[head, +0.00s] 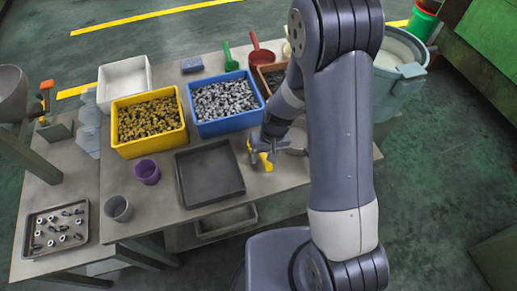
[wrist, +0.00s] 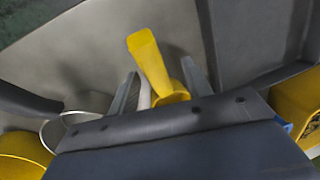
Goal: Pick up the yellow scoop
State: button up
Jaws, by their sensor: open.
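The yellow scoop (head: 267,162) lies on the workbench to the right of the black tray, partly hidden by my gripper in the head view. My gripper (head: 266,147) is low over it, pointing down. In the wrist view the scoop (wrist: 150,62) runs between the two grey fingers of my gripper (wrist: 160,88), its narrow handle reaching up and its wider end partly hidden by the gripper body. The fingers stand apart on either side of it. I cannot tell whether either finger touches it.
The empty black tray (head: 209,176) lies close left of the gripper. Behind stand a blue bin (head: 221,132) of grey parts and a yellow bin (head: 150,149) of brass-coloured parts. Red (head: 262,57) and green (head: 230,62) scoops lie at the back. A purple cup (head: 146,172) stands left.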

jog(key=shift+w+a+f+p, duration=0.1)
jog(key=shift+a+f+p, duration=0.05)
jog(key=shift+f, duration=0.9)
jog(key=shift+a+f+p, duration=0.1)
jog(key=shift+f+p, duration=0.05)
jog(key=shift+f, duration=0.9)
grip_shut()
